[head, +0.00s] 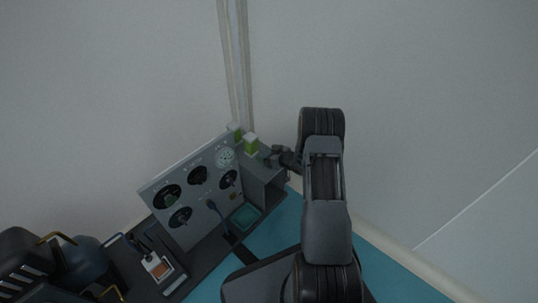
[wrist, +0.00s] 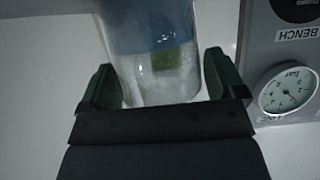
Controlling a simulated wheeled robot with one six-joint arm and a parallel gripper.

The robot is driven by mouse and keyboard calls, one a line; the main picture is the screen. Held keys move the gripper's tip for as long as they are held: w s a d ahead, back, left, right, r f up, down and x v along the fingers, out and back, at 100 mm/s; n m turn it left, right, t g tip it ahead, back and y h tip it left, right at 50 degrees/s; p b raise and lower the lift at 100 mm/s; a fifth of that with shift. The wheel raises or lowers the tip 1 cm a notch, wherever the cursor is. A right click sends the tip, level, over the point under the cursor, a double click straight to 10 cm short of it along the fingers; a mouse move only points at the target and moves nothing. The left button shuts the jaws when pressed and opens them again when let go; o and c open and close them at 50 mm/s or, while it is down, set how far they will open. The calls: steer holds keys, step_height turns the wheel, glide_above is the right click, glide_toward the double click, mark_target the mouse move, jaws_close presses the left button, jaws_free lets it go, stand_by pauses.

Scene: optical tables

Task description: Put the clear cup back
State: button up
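The clear cup (wrist: 155,85) is see-through and stands out between the two dark green fingers of my gripper (wrist: 162,80) in the wrist view. One finger is on each side of it, very close to its wall. I cannot tell whether they press on it. A green patch shows in or through the cup. In the head view my gripper (head: 273,156) is small and dark, at the right end of the grey instrument panel (head: 205,195). There I cannot make out the cup for certain.
Two small green-and-pale items, one at the front (head: 250,144) and one behind (head: 235,129), sit at the panel's upper right. A round gauge (wrist: 287,89) shows in the wrist view. Tools lie at lower left. Teal tabletop (head: 385,270) is bare at right; walls stand behind.

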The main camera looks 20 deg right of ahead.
steer(key=shift+o, duration=0.7)
steer(key=shift+r, duration=0.1)
steer(key=shift+r, duration=0.2)
steer(key=p+v, duration=0.5)
steer(key=v, duration=0.6)
step_height(320, 180, up, 16)
steer(key=a+m+g+h, duration=0.2)
steer(key=m+g+h, duration=0.1)
steer(key=h, duration=0.5)
steer(key=s+a+r+m+g+y, duration=0.1)
steer(key=s+a+r+g, duration=0.2)
steer(key=s+a, duration=0.4)
steer(key=s+a+r+g+y, duration=0.1)
steer(key=s+a+r+g, duration=0.2)
steer(key=s, duration=1)
steer(key=a+r, duration=0.2)
steer(key=a, duration=0.2)
steer(key=shift+s+m+g, duration=0.3)
steer(key=shift+m, duration=0.1)
